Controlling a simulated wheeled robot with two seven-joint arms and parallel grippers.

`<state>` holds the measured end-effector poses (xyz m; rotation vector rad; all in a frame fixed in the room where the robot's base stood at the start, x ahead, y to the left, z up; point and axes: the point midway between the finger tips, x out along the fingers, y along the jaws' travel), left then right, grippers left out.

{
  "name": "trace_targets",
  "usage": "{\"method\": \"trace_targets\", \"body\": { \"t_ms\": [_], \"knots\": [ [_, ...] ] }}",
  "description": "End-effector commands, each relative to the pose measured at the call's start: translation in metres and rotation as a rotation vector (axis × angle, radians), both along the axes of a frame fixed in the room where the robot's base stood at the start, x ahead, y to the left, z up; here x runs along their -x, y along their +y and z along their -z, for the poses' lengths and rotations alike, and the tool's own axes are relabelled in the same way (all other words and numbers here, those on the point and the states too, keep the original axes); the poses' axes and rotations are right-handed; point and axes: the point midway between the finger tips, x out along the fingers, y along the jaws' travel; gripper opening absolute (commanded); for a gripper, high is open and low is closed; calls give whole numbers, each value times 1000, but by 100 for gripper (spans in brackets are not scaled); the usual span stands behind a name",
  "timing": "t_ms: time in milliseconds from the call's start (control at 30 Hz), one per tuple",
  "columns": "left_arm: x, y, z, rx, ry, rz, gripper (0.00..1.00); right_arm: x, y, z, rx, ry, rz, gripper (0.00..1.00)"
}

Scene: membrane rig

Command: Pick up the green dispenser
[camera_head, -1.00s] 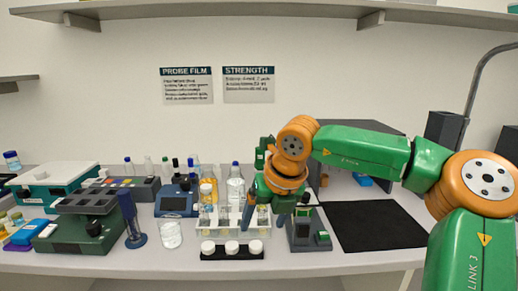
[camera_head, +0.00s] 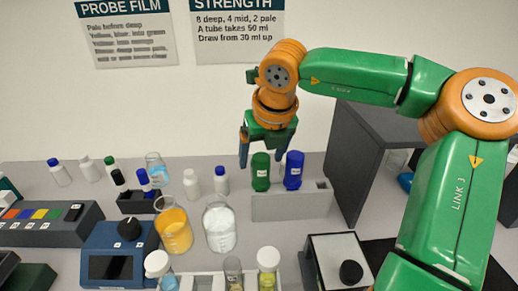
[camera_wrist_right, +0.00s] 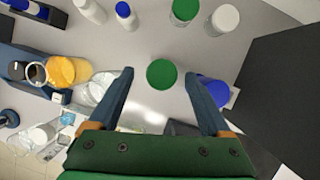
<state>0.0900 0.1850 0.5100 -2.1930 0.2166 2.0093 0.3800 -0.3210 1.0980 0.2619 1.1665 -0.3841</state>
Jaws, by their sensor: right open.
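The green dispenser (camera_head: 261,171) stands upright in a grey holder (camera_head: 290,207), with a blue dispenser (camera_head: 294,171) just to its right. My right gripper (camera_head: 264,154) is open and empty, pointing down above the green dispenser. In the right wrist view, the round green top of the dispenser (camera_wrist_right: 162,74) shows between the two spread fingers (camera_wrist_right: 159,73), with a gap on both sides. The blue dispenser (camera_wrist_right: 215,90) is partly hidden behind the finger on the right. My left gripper is not in view.
An orange-filled flask (camera_head: 174,228) and a clear flask (camera_head: 220,229) stand left of the holder. Small white bottles (camera_head: 191,184) are behind them. A dark grey box (camera_head: 355,160) stands close on the right. A blue device (camera_head: 118,255) is at front left.

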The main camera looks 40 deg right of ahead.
Motion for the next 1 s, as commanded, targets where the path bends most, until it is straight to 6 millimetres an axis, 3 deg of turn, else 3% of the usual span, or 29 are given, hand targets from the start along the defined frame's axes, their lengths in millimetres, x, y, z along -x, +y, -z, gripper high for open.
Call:
{"method": "trace_targets", "body": {
  "t_ms": [300, 433, 667, 933, 1000],
  "knots": [
    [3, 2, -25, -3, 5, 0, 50, -19, -14, 36, -4, 8, 1, 82],
    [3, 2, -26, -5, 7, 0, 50, -27, -18, 58, -2, 5, 0, 82],
    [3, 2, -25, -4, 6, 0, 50, -29, -18, 63, -2, -1, -1, 82],
    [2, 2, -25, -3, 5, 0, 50, -29, -18, 63, -2, 0, -1, 12],
    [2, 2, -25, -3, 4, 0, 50, -29, -18, 62, -2, -1, -1, 7]
  ]
}}
